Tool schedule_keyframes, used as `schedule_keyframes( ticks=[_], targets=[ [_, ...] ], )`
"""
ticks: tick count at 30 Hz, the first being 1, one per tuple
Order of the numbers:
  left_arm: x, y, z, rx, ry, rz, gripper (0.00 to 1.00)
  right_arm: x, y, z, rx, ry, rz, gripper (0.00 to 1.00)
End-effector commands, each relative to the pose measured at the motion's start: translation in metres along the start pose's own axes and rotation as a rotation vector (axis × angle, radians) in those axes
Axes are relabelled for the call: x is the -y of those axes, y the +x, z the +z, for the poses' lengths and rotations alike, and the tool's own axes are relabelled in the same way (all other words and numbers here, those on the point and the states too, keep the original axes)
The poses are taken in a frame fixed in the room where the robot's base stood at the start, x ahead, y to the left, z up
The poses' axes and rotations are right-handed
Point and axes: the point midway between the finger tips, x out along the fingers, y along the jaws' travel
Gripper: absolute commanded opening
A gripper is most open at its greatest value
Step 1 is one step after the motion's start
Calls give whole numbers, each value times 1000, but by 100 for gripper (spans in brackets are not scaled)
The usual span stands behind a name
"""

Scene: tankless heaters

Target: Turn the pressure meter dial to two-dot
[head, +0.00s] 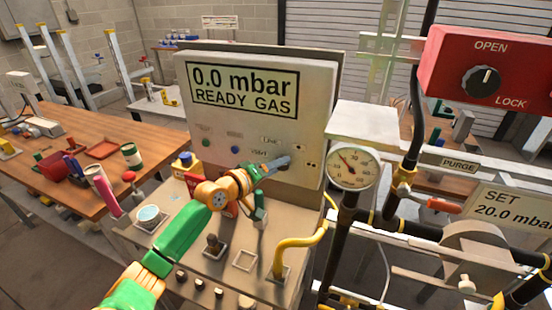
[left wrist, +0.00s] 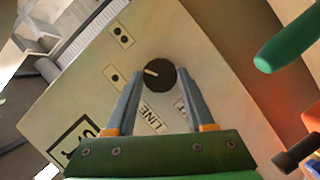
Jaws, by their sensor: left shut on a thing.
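The dial (left wrist: 157,75) is a round black knob with a white pointer line on the light panel, seen in the left wrist view. Its pointer faces left and slightly up, closer to the one-dot mark (left wrist: 114,76) than to the two-dot mark (left wrist: 120,36). My left gripper (left wrist: 159,76) has its grey fingers on both sides of the dial and is shut on it. In the head view my left gripper (head: 281,163) reaches the panel's lower right and mostly hides the dial. My right gripper is not in view.
The panel box (head: 320,110) has a display reading 0.0 mbar READY GAS. A round gauge (head: 352,167), dark pipes and a red OPEN/LOCK box (head: 490,70) stand to the right. A yellow hose (head: 300,243) and small controls are on the console below my arm.

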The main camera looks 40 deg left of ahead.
Motion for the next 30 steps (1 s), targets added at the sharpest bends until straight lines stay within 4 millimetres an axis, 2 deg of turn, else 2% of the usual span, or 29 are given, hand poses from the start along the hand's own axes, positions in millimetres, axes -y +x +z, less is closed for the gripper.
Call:
schedule_keyframes(
  ticks=[1,7,25,26,28,29,30],
  targets=[
    [-5,-1,-3,-2,19,-6,0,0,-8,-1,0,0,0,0],
    [-4,0,-2,-2,83,-32,0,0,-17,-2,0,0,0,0],
    [-2,0,-1,-4,117,-45,0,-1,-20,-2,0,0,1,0],
    [-2,0,-1,-4,117,-45,59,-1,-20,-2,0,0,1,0],
    [-2,0,-1,-3,116,-45,78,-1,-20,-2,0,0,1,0],
    [-2,0,-1,-3,116,-45,84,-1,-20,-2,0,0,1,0],
    [-2,0,-1,-3,116,-45,84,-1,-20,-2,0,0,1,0]
  ],
)
